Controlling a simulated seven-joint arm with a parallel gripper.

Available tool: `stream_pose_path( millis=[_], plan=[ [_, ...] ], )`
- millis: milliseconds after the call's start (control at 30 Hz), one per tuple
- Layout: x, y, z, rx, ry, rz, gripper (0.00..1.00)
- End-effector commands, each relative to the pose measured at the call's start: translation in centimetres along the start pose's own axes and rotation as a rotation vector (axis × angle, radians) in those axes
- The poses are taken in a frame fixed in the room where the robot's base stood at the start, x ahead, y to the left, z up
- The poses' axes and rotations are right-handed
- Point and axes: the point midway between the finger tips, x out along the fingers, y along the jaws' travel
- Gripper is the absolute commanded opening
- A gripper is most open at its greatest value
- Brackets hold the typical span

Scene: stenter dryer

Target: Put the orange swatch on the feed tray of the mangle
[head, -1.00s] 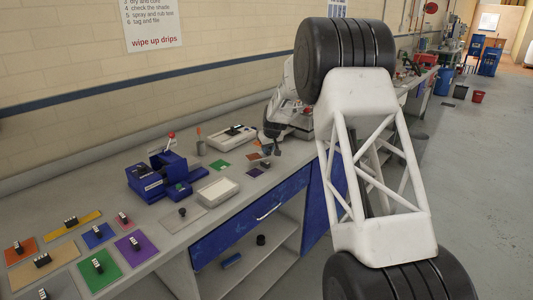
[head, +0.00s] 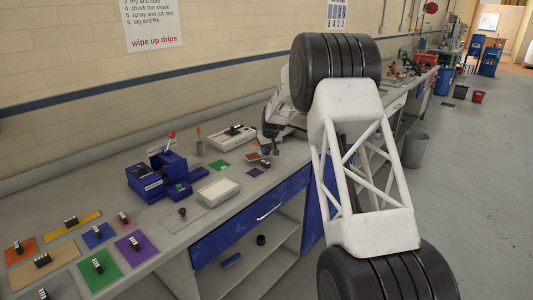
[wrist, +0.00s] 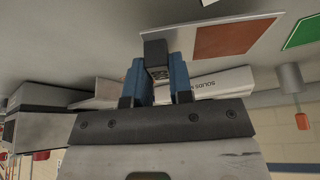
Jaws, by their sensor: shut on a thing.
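An orange swatch (head: 20,250) with a black block handle lies flat on the bench at the far left in the head view. The mangle looks to be the blue machine (head: 152,178) with a red-knobbed lever; I cannot tell which part is its feed tray. My gripper (head: 272,148) is low over the bench, right of the machine and far from that swatch. In the wrist view, its blue fingers (wrist: 158,82) are shut on a dark block (wrist: 155,50). A rust-orange patch on a pale card (wrist: 235,38) shows beyond the fingers.
Several coloured swatches with black handles lie at the left, such as a green one (head: 100,268) and a purple one (head: 136,243). A white box (head: 218,190) and a pale instrument (head: 232,137) stand near the machine. A green card (head: 219,165) lies between them.

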Motion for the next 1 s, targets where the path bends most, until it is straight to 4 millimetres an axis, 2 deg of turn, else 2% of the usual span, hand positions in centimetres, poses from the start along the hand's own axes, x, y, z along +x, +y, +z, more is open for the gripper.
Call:
stream_pose_path(
  millis=[200, 667, 700, 800, 867, 1000],
  plan=[
    [1.9, 0.0, 0.8, 0.0, -0.001, 0.0, 0.0],
    [2.2, 0.0, 0.9, 0.0, 0.0, 0.0, 0.0],
    [2.2, 0.0, 0.9, 0.0, 0.0, 0.0, 0.25],
    [2.2, 0.0, 0.9, 0.0, 0.0, 0.0, 0.41],
    [2.2, 0.0, 0.9, 0.0, 0.0, 0.0, 0.46],
    [2.2, 0.0, 0.9, 0.0, 0.0, 0.0, 0.46]
  ],
)
